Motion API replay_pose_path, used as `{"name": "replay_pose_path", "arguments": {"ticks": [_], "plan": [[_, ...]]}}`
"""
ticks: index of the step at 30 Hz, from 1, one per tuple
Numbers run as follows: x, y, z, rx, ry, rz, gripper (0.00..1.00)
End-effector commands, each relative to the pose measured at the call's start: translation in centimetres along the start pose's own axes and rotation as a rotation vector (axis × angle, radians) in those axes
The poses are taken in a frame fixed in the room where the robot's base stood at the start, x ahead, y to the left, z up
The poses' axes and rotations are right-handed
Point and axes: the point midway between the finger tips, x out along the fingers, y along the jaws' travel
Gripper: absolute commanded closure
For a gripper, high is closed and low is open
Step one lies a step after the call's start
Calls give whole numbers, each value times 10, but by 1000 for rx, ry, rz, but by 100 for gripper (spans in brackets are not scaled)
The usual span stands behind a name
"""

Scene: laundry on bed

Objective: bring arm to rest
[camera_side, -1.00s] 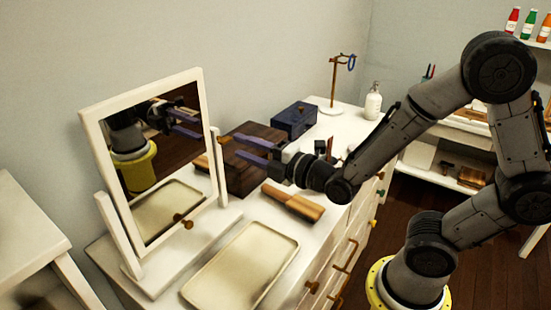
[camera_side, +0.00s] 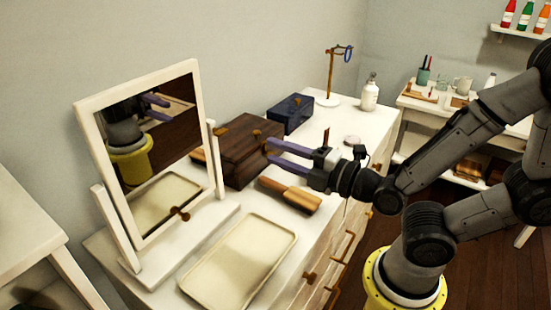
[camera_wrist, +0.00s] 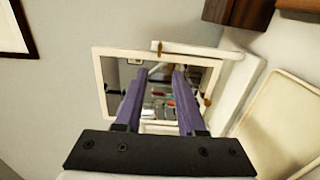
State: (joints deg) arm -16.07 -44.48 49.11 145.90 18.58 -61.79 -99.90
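My gripper (camera_side: 277,154) has two purple fingers that stand apart with nothing between them. It is held above the white dresser top, in front of a dark wooden box (camera_side: 236,160) in the side view, with its fingers pointing left. In the wrist view my gripper (camera_wrist: 160,82) is also open and empty, and the white-framed mirror (camera_wrist: 100,85) lies beyond the fingertips. The fingers hide part of the mirror there. My arm reaches in from the right.
A tilting mirror (camera_side: 82,125), a cream tray (camera_side: 240,262), a wooden brush (camera_side: 290,194), a blue box (camera_side: 291,113), a white bottle (camera_side: 370,95) and a brass stand (camera_side: 331,75) are on the dresser. A white shelf table (camera_side: 420,100) stands behind at the right.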

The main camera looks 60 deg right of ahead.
Motion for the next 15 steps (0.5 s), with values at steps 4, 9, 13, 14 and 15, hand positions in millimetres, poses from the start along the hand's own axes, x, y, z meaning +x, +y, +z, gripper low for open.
{"name": "replay_pose_path", "arguments": {"ticks": [4, 9, 13, 14, 15], "plan": [[4, 26, 13, 14, -45, 57, 61], [12, 66, 19, 117, -46, 60, 61], [14, 75, 18, 282, -26, -29, 61], [13, 76, 17, 325, -24, -56, 61], [12, 77, 16, 382, -22, -93, 61]]}}
